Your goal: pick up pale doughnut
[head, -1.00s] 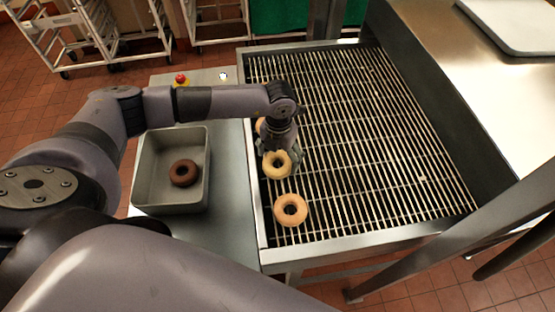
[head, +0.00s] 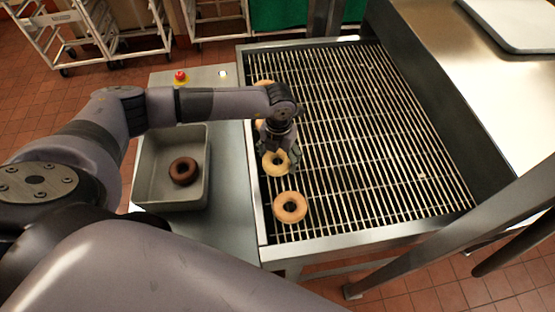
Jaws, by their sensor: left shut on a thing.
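The pale doughnut (head: 275,164), a light yellow ring, is at the left part of the wire rack (head: 370,140). My left gripper (head: 277,152) is above and behind it, pointing down, and is shut on it; the fingers partly hide its far side. I cannot tell whether the doughnut touches the wires. A tan-orange doughnut (head: 290,207) lies on the rack just in front of it. Another orange-tan doughnut (head: 262,84) is mostly hidden behind my left arm. My right gripper is not in view.
A grey metal bin (head: 143,183) with a chocolate doughnut (head: 183,171) inside stands on the steel table left of the rack. A red button (head: 180,76) is behind the bin. The rack's middle and right are clear. A slanted metal post (head: 450,240) crosses the lower right.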

